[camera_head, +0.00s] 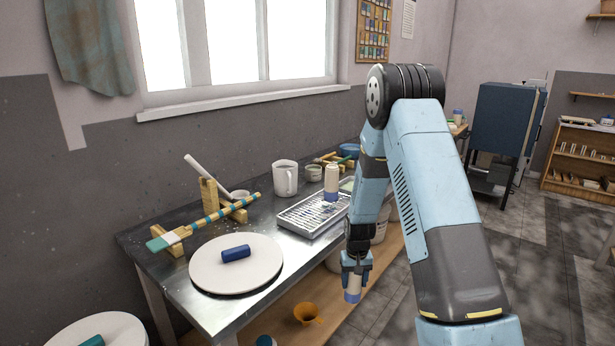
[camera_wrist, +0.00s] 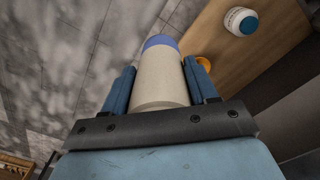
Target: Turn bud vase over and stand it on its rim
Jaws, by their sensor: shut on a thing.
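My gripper (camera_head: 356,262) points down in front of the table's front edge, to the right of the round white board. It is shut on a cream vase with a blue end (camera_head: 353,287), taken to be the bud vase. In the wrist view the vase (camera_wrist: 162,80) lies between the two fingers of my gripper (camera_wrist: 160,82). Its blue end points away from the palm and is lowest in the head view. Its end near the palm is partly hidden. A similar cream and blue vase (camera_head: 331,181) stands upright on the wire rack tray (camera_head: 297,222), blue part down.
The round white board (camera_head: 210,272) carries a blue block (camera_head: 236,253). An orange funnel (camera_head: 307,314) is on the lower wooden shelf. A white jar (camera_wrist: 241,21) shows in the wrist view.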

